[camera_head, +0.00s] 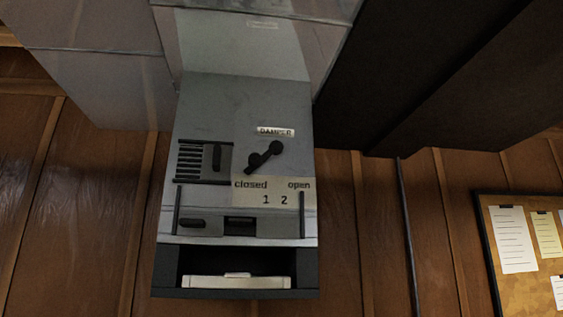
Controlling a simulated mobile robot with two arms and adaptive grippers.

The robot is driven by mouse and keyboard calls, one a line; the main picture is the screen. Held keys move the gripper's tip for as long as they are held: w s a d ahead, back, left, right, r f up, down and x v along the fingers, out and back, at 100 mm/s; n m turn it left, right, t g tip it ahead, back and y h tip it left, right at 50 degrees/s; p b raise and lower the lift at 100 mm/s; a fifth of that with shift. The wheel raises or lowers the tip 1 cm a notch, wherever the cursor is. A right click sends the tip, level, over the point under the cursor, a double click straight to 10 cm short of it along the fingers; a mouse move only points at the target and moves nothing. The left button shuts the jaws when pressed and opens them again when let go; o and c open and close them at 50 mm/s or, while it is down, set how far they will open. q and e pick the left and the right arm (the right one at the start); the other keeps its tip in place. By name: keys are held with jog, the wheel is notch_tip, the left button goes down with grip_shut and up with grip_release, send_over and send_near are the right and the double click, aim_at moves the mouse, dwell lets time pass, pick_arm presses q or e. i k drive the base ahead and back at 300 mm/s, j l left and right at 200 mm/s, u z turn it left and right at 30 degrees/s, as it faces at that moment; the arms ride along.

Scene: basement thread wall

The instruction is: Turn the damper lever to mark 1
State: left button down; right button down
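The damper lever (264,157) is black and sits on the front of a grey metal unit (240,105) in the head view. It is tilted, running from a round knob at upper right down to a thin end at lower left, just above the word "closed". I cannot tell which round part is its pivot. A label reading "DAMPER" (275,132) is above it. Below it, a pale scale plate (273,192) reads "closed" on the left and "open" on the right, with marks 1 and 2 under them. Neither of my grippers is in view.
A slotted vent with a slider (205,161) is left of the lever. A dark bar (302,214) stands out below "open", and an open slot with a white tray (237,281) is at the bottom. A large dark duct (420,70) hangs at right; a corkboard (520,250) is farther right.

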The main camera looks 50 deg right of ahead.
aim_at(255, 160)
jog(key=l+z, duration=0.1)
jog(key=z, duration=0.4)
jog(key=i+z, duration=0.1)
jog(key=z, duration=0.35)
jog(key=l+z, duration=0.15)
jog(key=z, duration=0.35)
jog(key=i+j, duration=0.05)
